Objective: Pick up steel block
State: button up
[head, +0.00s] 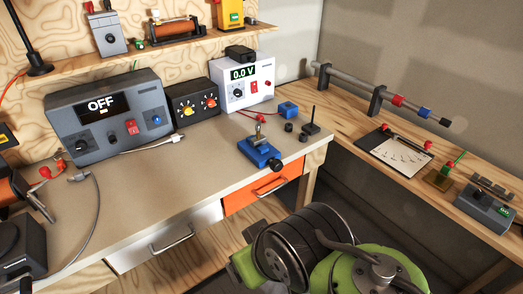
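No object is clearly recognisable as the steel block in the head view. Two small dark pieces, one (288,127) beside the other (303,138), lie on the workbench near its right end; they are too small to tell whether either is the block. A blue device (259,152) with an upright metal part (259,131) and a black knob stands at the bench's front edge, left of them. My arm shows at the bottom, in front of the bench. My gripper is not visible.
The workbench (190,185) is clear in its middle front. A grey unit reading OFF (103,115), a black knob box (194,101) and a white 0.0 V supply (245,82) line its back. An orange drawer (265,190) is below; a side bench (345,125) stands right.

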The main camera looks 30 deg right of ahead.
aim_at(257, 142)
jog(key=i+l+u, duration=0.4)
jog(key=l, duration=0.25)
jog(key=i+l+u, duration=0.2)
jog(key=l, duration=0.15)
jog(key=k, duration=0.05)
